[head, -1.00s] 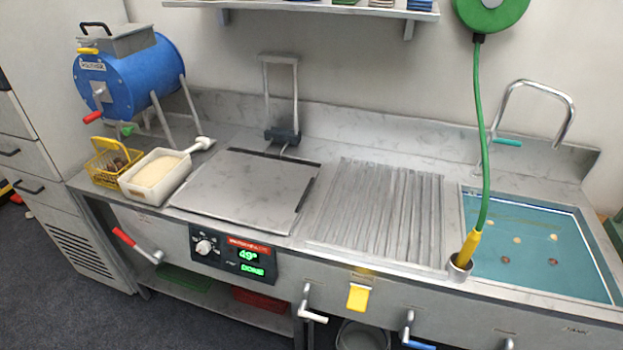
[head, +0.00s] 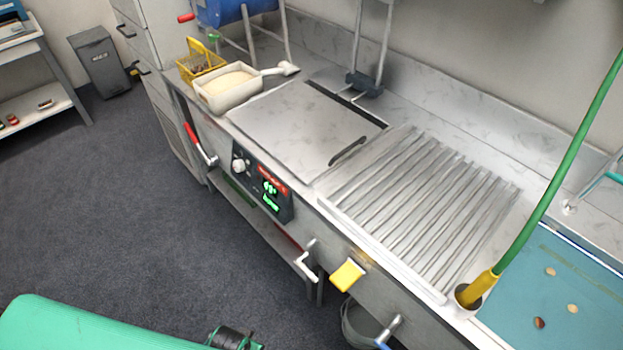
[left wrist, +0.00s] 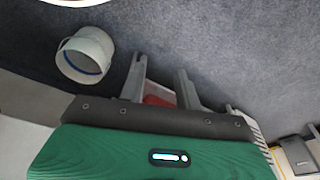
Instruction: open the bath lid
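The bath lid (head: 300,128) is a flat square grey metal plate, closed flush on the counter in the head view. A dark bar handle (head: 347,151) is on its right side. A dark slot runs along its back edge, near an upright metal frame. My left gripper (left wrist: 160,75) shows in the left wrist view with its two grey fingers apart and nothing between the tips. It points over the dark floor, away from the lid. In the head view only my green left arm shows at the bottom left. My right gripper is not in view.
Left of the lid stand a white tub (head: 228,86) and a yellow basket (head: 201,62). A ribbed metal drainer (head: 420,205) lies to its right, then a green hose (head: 560,180) and a blue-green basin (head: 540,295). A control panel (head: 262,185) and a red-handled lever (head: 199,143) are on the front.

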